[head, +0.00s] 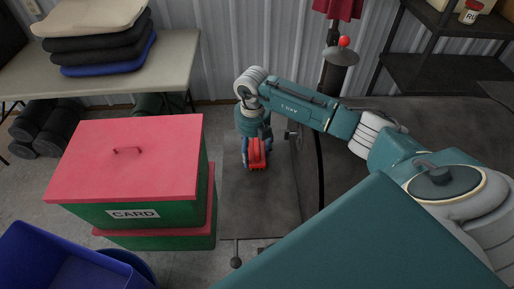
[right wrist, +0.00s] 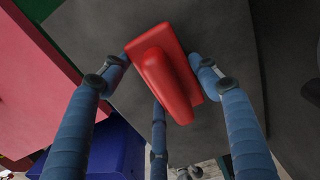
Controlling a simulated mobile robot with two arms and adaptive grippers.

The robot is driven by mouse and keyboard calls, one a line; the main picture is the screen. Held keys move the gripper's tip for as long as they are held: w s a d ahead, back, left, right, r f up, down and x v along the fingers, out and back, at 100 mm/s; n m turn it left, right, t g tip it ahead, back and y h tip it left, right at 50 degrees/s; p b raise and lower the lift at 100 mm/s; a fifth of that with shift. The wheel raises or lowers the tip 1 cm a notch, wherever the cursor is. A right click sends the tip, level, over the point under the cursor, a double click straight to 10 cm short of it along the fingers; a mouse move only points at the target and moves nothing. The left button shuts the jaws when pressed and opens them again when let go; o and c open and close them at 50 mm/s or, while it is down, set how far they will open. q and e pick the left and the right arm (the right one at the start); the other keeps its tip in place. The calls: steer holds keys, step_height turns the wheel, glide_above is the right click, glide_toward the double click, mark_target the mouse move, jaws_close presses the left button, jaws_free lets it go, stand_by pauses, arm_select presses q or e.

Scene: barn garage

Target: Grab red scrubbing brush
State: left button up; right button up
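The red scrubbing brush (head: 257,154) is on a dark grey flat surface in the middle of the head view. In the right wrist view the brush (right wrist: 165,72) shows its raised handle toward the camera. My right gripper (head: 255,138) is directly above it, pointing down. In the right wrist view its blue fingers (right wrist: 165,70) are spread around the brush, one on each side and one below it in the picture. The side fingertips are close to the brush's edges; I cannot tell whether they touch. My left gripper is not in view.
A green bin with a red lid (head: 130,155) stands just left of the brush. A blue bin (head: 60,262) is at the lower left. A table with folded cloths (head: 100,45) is at the upper left. A post with a red knob (head: 343,60) stands behind my right arm.

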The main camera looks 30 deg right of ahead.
steer(key=c, duration=0.4)
steer(key=shift+c, duration=0.2)
steer(key=shift+r, duration=0.1)
